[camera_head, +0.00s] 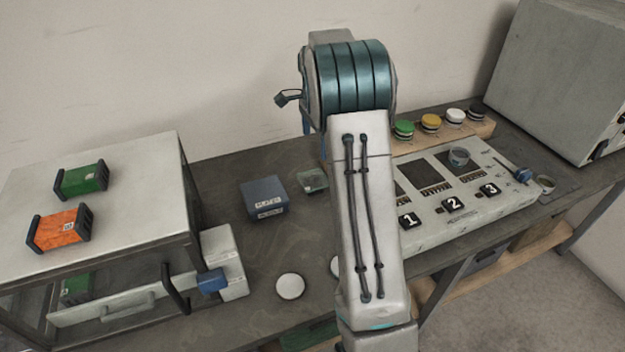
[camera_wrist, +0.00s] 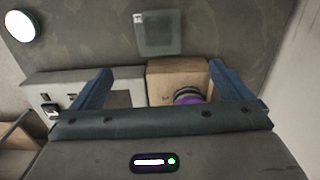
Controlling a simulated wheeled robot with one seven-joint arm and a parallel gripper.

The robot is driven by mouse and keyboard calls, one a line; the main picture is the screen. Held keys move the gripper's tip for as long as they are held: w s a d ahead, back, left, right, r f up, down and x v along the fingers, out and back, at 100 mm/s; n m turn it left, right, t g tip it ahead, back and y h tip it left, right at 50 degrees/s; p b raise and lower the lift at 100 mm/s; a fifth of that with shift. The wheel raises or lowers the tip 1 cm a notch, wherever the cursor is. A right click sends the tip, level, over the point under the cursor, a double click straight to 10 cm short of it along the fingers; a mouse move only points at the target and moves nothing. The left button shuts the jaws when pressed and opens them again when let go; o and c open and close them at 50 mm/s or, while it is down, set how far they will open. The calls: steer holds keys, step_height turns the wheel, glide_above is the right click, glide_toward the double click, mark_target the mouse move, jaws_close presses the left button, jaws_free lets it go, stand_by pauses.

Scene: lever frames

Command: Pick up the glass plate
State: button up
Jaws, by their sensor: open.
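The glass plate (camera_head: 312,181) is a small, clear greenish square. It lies flat on the dark table, just right of the grey-blue box and left of my arm. It also shows in the wrist view (camera_wrist: 160,35), at the top centre, beyond the fingertips. My gripper (camera_wrist: 160,68) is open, its two blue fingers wide apart with nothing held. The plate is apart from both fingers. In the head view my gripper is mostly hidden behind my arm.
The labelled grey-blue box (camera_head: 264,197) stands beside the plate. A numbered panel (camera_head: 462,205) is to the right, with a wooden rack (camera_head: 468,134) of coloured-lidded jars behind it. A wooden block (camera_wrist: 172,70) with a purple-topped item sits beneath the fingers. A white disc (camera_head: 290,286) lies in front.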

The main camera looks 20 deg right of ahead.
glide_above(315, 177)
step_height(315, 177, down, 7)
steer(key=shift+r, duration=0.1)
steer(key=shift+s+d+f+p, duration=0.15)
steer(key=shift+f+p, duration=0.25)
steer(key=shift+f, duration=0.95)
steer(key=shift+w+d+f+p, duration=0.1)
steer(key=shift+f+p, duration=0.25)
steer(key=shift+f, duration=1)
steer(key=c, duration=1.1)
